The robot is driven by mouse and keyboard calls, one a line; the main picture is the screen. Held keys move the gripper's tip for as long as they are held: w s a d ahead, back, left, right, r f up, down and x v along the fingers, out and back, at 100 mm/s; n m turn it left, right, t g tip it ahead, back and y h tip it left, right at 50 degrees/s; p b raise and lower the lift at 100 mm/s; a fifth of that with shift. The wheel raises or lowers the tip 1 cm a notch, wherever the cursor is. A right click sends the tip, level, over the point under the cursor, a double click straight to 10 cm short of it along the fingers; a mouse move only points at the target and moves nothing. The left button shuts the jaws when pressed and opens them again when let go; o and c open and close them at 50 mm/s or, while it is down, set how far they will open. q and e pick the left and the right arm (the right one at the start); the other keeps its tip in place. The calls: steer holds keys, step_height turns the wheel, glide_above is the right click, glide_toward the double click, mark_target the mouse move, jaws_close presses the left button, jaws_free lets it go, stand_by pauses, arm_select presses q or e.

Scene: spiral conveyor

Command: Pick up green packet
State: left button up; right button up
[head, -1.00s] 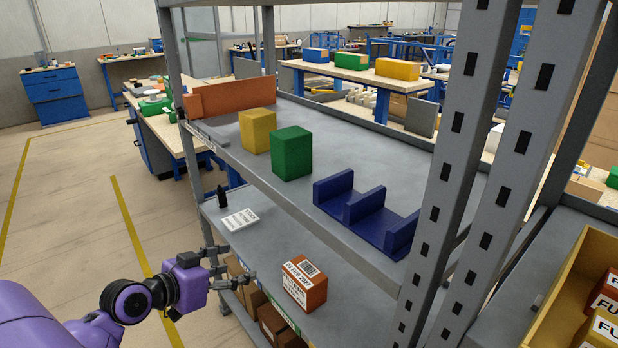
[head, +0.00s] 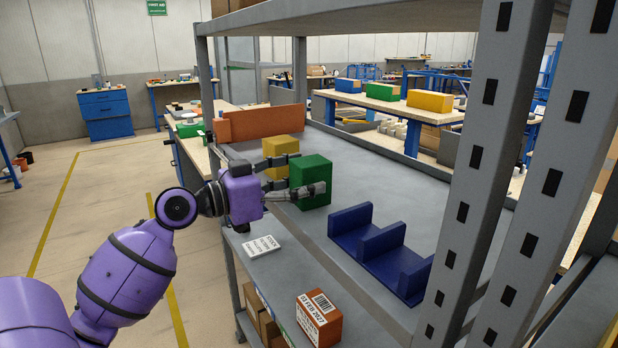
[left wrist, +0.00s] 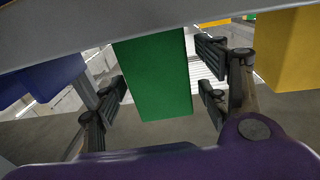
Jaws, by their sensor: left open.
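The green packet (head: 316,172) stands upright on the upper shelf (head: 400,185), near its front edge. My left gripper (head: 306,174) is open at the packet's left side, with its fingers reaching toward and partly across it. In the left wrist view the green packet (left wrist: 155,75) shows between the spread fingers (left wrist: 163,98), with gaps on both sides. Contact cannot be made out. My right gripper is not in view.
A yellow packet (head: 284,145) stands close behind the green one, near the upper finger. A blue divided holder (head: 375,255) lies to the right. An orange panel (head: 265,122) is farther back. A grey post (head: 480,170) rises at right. A box (head: 320,317) sits on the lower shelf.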

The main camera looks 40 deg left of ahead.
mark_target(310, 161)
arm_select(q)
steer(key=shift+x, duration=1.15)
steer(key=shift+s, duration=0.1)
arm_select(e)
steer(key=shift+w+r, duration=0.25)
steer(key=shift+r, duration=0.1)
arm_select(q)
steer(key=c, duration=1.4)
steer(key=shift+r, duration=0.1)
steer(key=shift+c, duration=0.2)
steer(key=shift+r, duration=0.25)
steer(key=r, duration=0.3)
steer(key=shift+s+d+r, duration=0.1)
steer(key=shift+s+r, duration=0.05)
steer(key=shift+s, duration=0.1)
steer(key=s+d+r+p, duration=0.1)
steer(key=s+d+r, duration=0.4)
steer(key=s+r, duration=0.4)
steer(key=s, duration=0.3)
steer(key=shift+d, duration=0.4)
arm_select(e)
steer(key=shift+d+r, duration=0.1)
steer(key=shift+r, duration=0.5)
